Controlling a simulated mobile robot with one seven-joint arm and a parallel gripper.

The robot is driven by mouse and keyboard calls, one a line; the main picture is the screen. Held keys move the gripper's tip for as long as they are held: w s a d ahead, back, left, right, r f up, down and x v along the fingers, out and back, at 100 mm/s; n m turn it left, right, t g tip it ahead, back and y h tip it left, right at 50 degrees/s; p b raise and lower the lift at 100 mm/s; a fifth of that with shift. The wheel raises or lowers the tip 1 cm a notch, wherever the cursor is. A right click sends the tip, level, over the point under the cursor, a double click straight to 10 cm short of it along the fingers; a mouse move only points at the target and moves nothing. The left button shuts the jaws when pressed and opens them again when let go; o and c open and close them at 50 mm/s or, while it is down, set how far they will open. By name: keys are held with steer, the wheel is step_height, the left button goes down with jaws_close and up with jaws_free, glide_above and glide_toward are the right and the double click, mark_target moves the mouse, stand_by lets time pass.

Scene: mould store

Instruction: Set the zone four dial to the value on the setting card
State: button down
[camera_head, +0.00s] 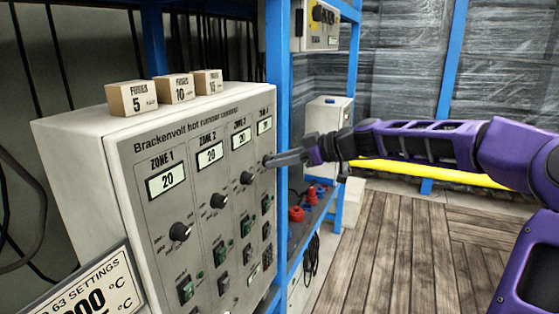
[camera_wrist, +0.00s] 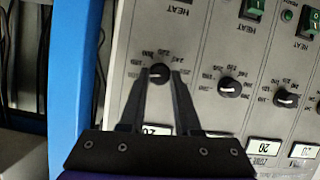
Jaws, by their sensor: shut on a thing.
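The grey hot runner control panel (camera_head: 150,212) has a column of controls per zone, and the displays of zones 1 and 2 read 20. My gripper (camera_head: 268,161) is at the far right column, zone four, and hides its dial in the head view. In the wrist view, seen upside down, my gripper (camera_wrist: 160,76) is shut on the black zone four dial (camera_wrist: 160,72), one finger on each side. The zone four display (camera_wrist: 157,129) is partly hidden by my gripper. The setting card (camera_head: 95,294) is cut off at the lower left; part of a °C value shows.
Three fuse boxes (camera_head: 132,98) stand on top of the cabinet. A blue post (camera_head: 280,60) rises just right of the panel and shows in the wrist view (camera_wrist: 75,60). Other dials, such as zone three's (camera_wrist: 230,88), sit close beside. The wooden floor (camera_head: 400,250) is open.

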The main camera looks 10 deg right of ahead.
steer(key=m+g+y+p, duration=0.1)
steer(key=m, duration=0.2)
steer(key=m+g+y+p, duration=0.1)
steer(key=m+y+p, duration=0.1)
steer(key=m, duration=0.1)
steer(key=m+g+y+p, duration=0.1)
steer(key=m+g+p, duration=0.1)
steer(key=m, duration=0.1)
steer(key=shift+w+d+f+m+y, duration=0.3)
steer(key=shift+w+y, duration=0.1)
stand_by(0.5)
stand_by(0.4)
steer(key=c, duration=0.6)
jaws_free()
steer(key=v, duration=1.7)
steer(key=shift+d, duration=0.25)
